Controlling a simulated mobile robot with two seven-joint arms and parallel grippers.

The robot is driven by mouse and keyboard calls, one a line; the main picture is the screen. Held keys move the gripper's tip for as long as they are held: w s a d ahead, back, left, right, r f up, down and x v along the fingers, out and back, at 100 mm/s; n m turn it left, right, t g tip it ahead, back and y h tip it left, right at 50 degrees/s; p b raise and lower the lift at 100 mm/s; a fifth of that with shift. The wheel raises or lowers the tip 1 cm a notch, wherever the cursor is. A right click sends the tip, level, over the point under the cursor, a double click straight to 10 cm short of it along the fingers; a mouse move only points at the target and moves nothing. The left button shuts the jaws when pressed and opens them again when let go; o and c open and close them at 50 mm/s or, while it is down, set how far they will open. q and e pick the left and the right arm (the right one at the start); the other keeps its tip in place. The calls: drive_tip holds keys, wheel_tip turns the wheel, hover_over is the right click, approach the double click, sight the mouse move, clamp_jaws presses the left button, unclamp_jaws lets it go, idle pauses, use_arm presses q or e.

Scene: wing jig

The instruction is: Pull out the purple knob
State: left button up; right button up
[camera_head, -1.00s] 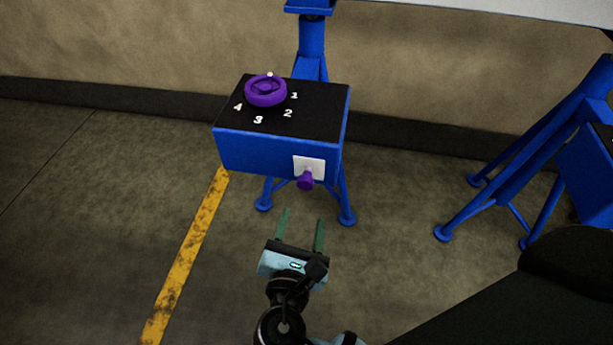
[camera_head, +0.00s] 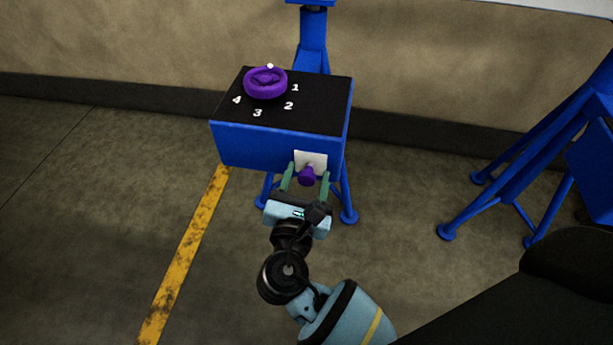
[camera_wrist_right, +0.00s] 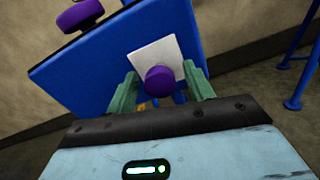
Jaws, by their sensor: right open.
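The purple knob (camera_head: 307,175) sticks out from a white plate (camera_head: 317,160) on the front of a blue box (camera_head: 255,147). My right gripper (camera_head: 306,178) is open, with one green finger on each side of the knob. In the right wrist view the knob (camera_wrist_right: 160,80) shows between the two fingers (camera_wrist_right: 163,90), with a gap on both sides. I cannot tell whether a fingertip touches the plate. My left gripper is not in view.
A purple dial wheel (camera_head: 265,83) sits on the box's black top (camera_head: 315,105), beside white numbers. The box stands on blue legs. Another blue stand (camera_head: 510,165) is at the right. A yellow line (camera_head: 187,260) runs along the floor, which is clear at the left.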

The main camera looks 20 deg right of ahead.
sight(306, 182)
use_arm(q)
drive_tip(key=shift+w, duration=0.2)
use_arm(e)
drive_tip(key=shift+w+d, duration=0.15)
drive_tip(key=shift+w, duration=0.05)
